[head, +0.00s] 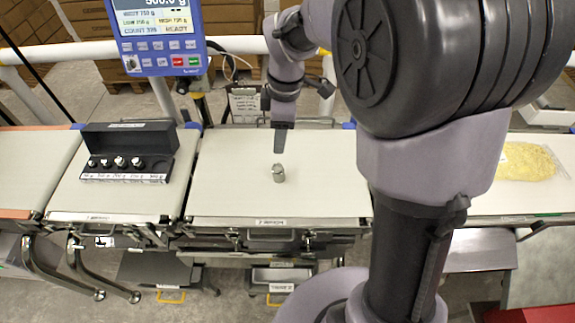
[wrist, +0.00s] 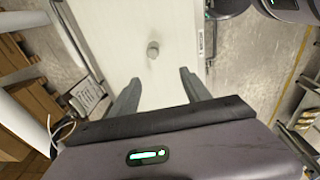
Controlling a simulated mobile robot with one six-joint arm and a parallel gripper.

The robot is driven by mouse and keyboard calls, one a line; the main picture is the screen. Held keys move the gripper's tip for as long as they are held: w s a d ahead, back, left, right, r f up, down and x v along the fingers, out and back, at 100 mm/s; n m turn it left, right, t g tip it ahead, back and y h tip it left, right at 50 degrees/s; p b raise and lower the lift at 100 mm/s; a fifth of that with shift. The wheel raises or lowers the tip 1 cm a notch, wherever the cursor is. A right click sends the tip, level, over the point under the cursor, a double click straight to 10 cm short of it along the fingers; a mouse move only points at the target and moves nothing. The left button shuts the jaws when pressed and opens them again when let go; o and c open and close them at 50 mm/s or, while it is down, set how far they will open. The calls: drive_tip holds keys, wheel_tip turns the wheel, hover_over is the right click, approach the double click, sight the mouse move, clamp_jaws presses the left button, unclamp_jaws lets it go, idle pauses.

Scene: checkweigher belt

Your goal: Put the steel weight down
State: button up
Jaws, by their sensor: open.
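The steel weight (head: 278,173) is a small grey cylinder with a knob on top. It stands upright on the pale middle belt section (head: 330,195). It also shows in the wrist view (wrist: 153,49), beyond my fingertips and roughly between their lines. My gripper (head: 283,140) is above the belt, behind the weight in the head view. In the wrist view my gripper (wrist: 160,80) has its two fingers spread wide, with nothing between them. The weight stands apart from the fingers.
A black weight case (head: 127,150) with its lid up holds several weights on the left belt section. A blue display unit (head: 158,38) stands behind it. A bag of yellow food (head: 527,162) lies on the right belt. The belt around the weight is clear.

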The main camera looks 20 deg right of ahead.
drive_tip(key=s+a+r+m+t, duration=0.1)
drive_tip(key=s+r+m, duration=0.2)
drive_tip(key=s+m, duration=0.3)
drive_tip(key=s+a+r+m+t, duration=0.1)
drive_tip(key=s+r+m+t, duration=0.1)
drive_tip(key=s+m, duration=0.4)
drive_tip(key=s+a+r+m+t+y, duration=0.1)
drive_tip(key=s+r+m, duration=0.3)
drive_tip(key=s+m, duration=0.3)
drive_tip(key=s, duration=0.3)
drive_tip(key=shift+a+r+t, duration=0.3)
drive_tip(key=shift+w, duration=0.1)
drive_tip(key=shift+f+b, duration=2.6)
drive_tip(key=shift+b, duration=0.05)
